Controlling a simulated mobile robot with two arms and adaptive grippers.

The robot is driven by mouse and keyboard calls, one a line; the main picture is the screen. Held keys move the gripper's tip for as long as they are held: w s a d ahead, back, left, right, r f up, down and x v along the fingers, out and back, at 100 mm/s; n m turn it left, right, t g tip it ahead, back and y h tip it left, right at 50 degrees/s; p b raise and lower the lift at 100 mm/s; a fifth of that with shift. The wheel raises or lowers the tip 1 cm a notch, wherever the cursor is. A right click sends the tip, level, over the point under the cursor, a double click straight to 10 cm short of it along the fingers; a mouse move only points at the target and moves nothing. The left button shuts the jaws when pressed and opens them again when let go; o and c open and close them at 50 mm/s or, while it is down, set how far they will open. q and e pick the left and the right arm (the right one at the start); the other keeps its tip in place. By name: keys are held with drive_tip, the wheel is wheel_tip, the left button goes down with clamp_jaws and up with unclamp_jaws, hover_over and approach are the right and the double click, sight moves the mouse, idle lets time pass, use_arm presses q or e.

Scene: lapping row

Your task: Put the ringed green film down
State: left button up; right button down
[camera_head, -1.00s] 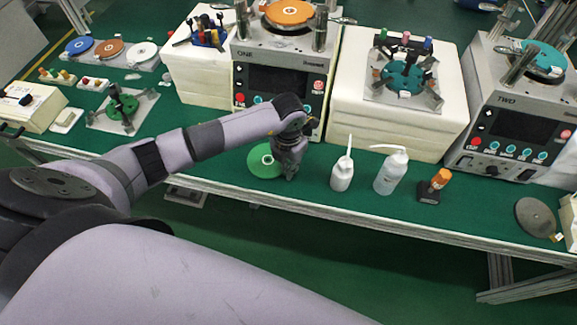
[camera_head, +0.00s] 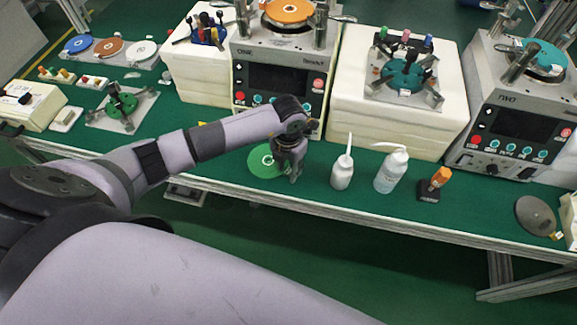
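The green film (camera_head: 259,168) is a flat round green disc with a pale ring (camera_head: 268,159) near its middle. It appears to lie on the green bench top near the front edge, below machine ONE. My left gripper (camera_head: 293,176) points down at the film's right edge and hides part of that side. Its fingertips are small and dark, so I cannot tell whether they are apart or touch the film. My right gripper is not in view.
A white squeeze bottle (camera_head: 342,173), a larger wash bottle (camera_head: 391,172) and an orange-topped item on a black base (camera_head: 430,189) stand right of the gripper. Machine ONE (camera_head: 277,75) is behind. A grey disc (camera_head: 535,216) lies far right.

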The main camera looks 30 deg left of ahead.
use_arm(q)
drive_tip(key=shift+r, duration=0.1)
drive_tip(key=shift+r, duration=0.2)
wheel_tip(320, 180, up, 12)
drive_tip(key=b, duration=0.1)
drive_tip(key=shift+f, duration=0.15)
idle(0.3)
